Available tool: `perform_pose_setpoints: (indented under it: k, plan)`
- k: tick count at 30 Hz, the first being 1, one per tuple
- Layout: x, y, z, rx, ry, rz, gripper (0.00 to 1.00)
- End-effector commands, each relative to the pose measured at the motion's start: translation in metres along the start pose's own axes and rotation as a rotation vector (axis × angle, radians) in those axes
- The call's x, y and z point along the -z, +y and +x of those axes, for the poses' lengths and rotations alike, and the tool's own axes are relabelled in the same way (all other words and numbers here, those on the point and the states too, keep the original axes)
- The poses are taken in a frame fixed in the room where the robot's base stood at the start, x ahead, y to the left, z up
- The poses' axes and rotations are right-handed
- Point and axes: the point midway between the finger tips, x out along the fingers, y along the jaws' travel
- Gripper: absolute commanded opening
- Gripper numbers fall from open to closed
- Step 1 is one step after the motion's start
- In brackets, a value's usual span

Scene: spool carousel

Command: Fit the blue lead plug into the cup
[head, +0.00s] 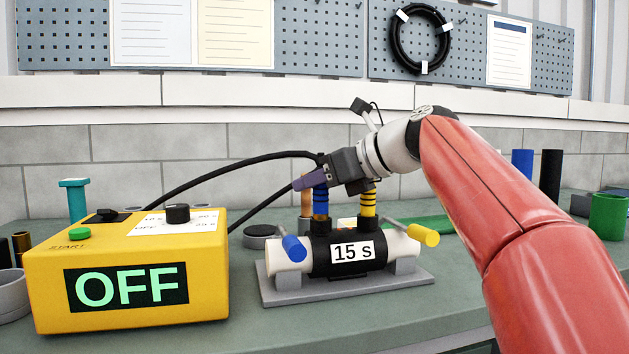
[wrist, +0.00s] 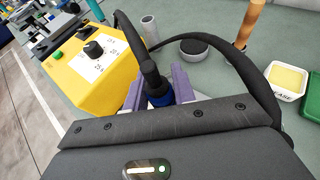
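The blue lead plug (wrist: 157,92), black with a blue collar, sits between the purple fingers of my gripper (wrist: 155,98) in the wrist view. In the head view my gripper (head: 308,180) is above the left end of the black coupler labelled "15 s" (head: 322,262). The fingers and wrist hide where plug and cup meet, so I cannot tell whether the plug is seated. A yellow-and-black banded post (head: 368,204) stands to the right.
The yellow control box (head: 130,265) reading "OFF" stands left, with black cables (head: 235,167) arching from it. A blue cap (head: 293,248) and yellow cap (head: 424,235) flank the coupler. A white tray (wrist: 286,92) and a dark round puck (wrist: 194,48) lie nearby.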

Motion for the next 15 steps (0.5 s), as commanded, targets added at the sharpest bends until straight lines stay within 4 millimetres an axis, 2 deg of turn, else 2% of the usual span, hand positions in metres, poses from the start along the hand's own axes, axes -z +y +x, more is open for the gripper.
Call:
perform_pose_setpoints:
  k: [1,5,12,15]
  plan:
    - [0.0015,-0.0008,0.0009,-0.001,0.004,0.004,0.33]
    - [0.0021,-0.0011,0.0012,-0.002,0.005,0.005,0.48]
    - [0.0031,-0.0016,0.0013,-0.002,0.007,0.007,0.48]
    - [0.0028,-0.0021,-0.0047,0.000,0.006,0.008,0.48]
